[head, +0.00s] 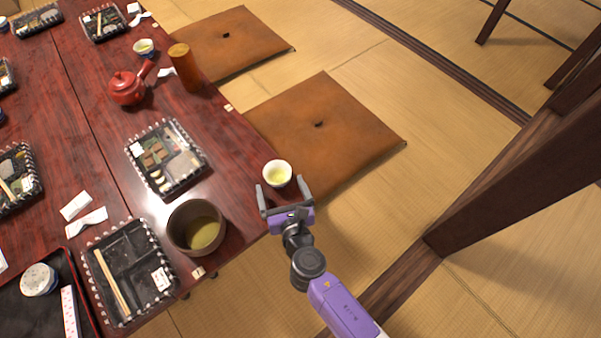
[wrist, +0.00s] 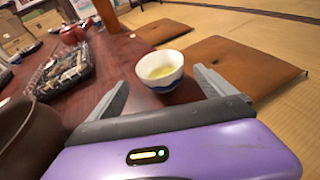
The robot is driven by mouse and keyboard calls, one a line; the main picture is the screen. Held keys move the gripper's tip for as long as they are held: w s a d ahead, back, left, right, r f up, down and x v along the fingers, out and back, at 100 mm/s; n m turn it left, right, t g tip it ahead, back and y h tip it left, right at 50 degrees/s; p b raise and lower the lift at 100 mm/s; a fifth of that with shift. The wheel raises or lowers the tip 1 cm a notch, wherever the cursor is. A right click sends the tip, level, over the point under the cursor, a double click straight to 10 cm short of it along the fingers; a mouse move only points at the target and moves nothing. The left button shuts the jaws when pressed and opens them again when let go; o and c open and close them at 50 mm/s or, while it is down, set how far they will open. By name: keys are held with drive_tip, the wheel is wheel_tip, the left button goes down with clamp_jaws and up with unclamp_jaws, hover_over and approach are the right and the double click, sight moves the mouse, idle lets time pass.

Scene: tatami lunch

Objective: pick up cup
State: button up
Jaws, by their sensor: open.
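The cup (head: 277,173) is small and white, with pale green liquid inside. It stands upright near the right edge of the dark red table. In the wrist view the cup (wrist: 160,71) shows a blue lower part and sits ahead of the fingers, around the middle between them. My gripper (head: 284,194) is open at the table's edge, its two grey fingers spread wide toward the cup. In the wrist view my gripper (wrist: 160,92) is empty. I cannot tell whether a finger touches the cup.
A large dark bowl (head: 181,224) of greenish liquid stands left of my gripper. A lunch tray (head: 184,187), a red teapot (head: 126,88) and a brown cylinder (head: 184,68) are further back. Brown cushions (head: 325,135) lie on the tatami. Dark wooden posts (head: 520,150) stand at right.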

sight(275, 167)
drive_tip(key=shift+w+a+f+n, duration=0.1)
drive_tip(key=shift+w+f+n, duration=0.05)
drive_tip(key=shift+w, duration=0.25)
drive_tip(key=shift+w+f+n, duration=0.1)
drive_tip(key=shift+w+n, duration=0.05)
drive_tip(key=shift+w, duration=0.25)
drive_tip(key=b+x, duration=0.3)
drive_tip(key=x, duration=0.3)
drive_tip(key=shift+f+b, duration=0.2)
drive_tip(key=shift+b, duration=0.1)
drive_tip(key=shift+w, duration=0.35)
drive_tip(key=c, duration=1.6)
drive_tip(key=shift+o, duration=0.2)
drive_tip(key=shift+r, duration=0.2)
wheel_tip(275, 167, up, 20)
drive_tip(key=p, duration=1.6)
drive_tip(key=shift+f, duration=0.25)
